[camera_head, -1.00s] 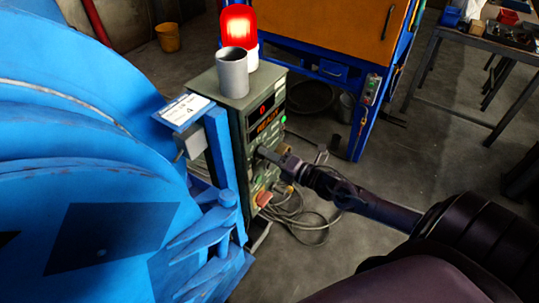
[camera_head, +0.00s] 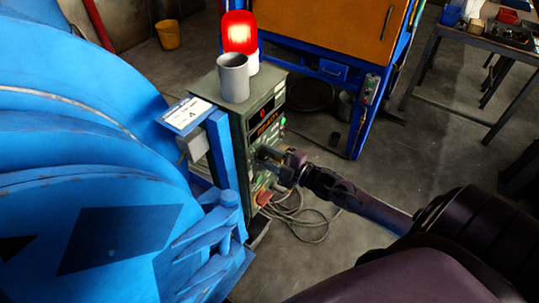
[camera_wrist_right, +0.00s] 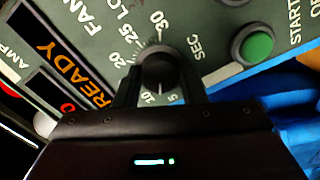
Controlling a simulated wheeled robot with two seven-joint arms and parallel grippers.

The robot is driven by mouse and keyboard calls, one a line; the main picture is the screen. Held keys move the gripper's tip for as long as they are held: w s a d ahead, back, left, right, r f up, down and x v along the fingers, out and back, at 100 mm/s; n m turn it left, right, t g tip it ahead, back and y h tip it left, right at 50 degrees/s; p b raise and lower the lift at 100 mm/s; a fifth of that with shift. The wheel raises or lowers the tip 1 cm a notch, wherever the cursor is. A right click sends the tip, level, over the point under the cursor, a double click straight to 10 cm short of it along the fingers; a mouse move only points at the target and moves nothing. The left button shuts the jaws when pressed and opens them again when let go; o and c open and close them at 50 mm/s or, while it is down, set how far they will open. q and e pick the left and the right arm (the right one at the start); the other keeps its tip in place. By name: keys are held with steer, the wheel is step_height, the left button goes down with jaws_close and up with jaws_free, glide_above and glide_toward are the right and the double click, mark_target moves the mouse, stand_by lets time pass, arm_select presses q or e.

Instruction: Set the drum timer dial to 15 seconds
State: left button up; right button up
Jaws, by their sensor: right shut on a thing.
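The drum timer dial (camera_wrist_right: 158,70) is a round dark knob on the green control panel (camera_wrist_right: 205,75). The right wrist view shows numbers around it, among them 20, 25 and 30, with SEC printed beside them. My right gripper (camera_wrist_right: 158,84) is shut on the dial, one finger on each side of it. The dial's pointer is not clear enough to read. In the head view my right gripper (camera_head: 270,157) reaches the panel front from the right and hides the dial. My left gripper is not in view.
A green button (camera_wrist_right: 257,46) sits beside the dial. The display (camera_wrist_right: 78,72) reads READY. A grey cup (camera_head: 233,78) and lit red beacon (camera_head: 240,35) stand on the control box. The blue drum machine (camera_head: 90,150) fills the left.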

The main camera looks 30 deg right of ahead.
steer(key=m+p, duration=0.1)
steer(key=m, duration=0.5)
steer(key=shift+m+p, duration=0.3)
steer(key=shift+p, duration=0.1)
steer(key=m+p, duration=0.1)
steer(key=m, duration=0.4)
steer(key=shift+f+m, duration=0.1)
steer(key=shift+m, duration=0.2)
steer(key=o, duration=1)
steer(key=v, duration=0.8)
steer(key=shift+b, duration=0.3)
